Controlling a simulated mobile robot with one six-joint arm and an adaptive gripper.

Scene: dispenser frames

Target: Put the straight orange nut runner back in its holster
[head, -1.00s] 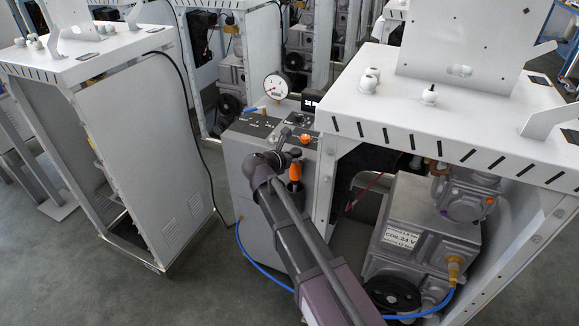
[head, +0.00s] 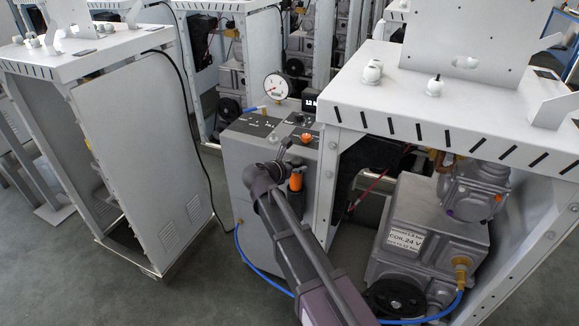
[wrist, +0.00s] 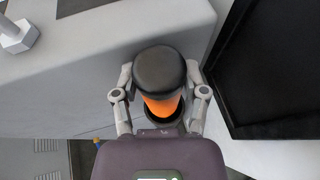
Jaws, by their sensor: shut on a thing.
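The straight orange nut runner (head: 296,182) is upright in front of the grey control box in the head view. In the wrist view the nut runner (wrist: 163,106) shows a black rounded cap on top and an orange body below. My gripper (wrist: 160,72) has one finger on each side of it and is shut on it. My dark arm reaches up to it from the bottom in the head view. The lower end of the nut runner is hidden behind my arm and gripper. I cannot make out the holster in either view.
The grey control box (head: 243,160) carries a round gauge (head: 276,87) and an orange knob (head: 306,138). A white frame (head: 400,108) with a pump unit (head: 430,220) stands close on the right. Another white frame (head: 150,150) stands left. A blue hose (head: 262,281) runs low in front.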

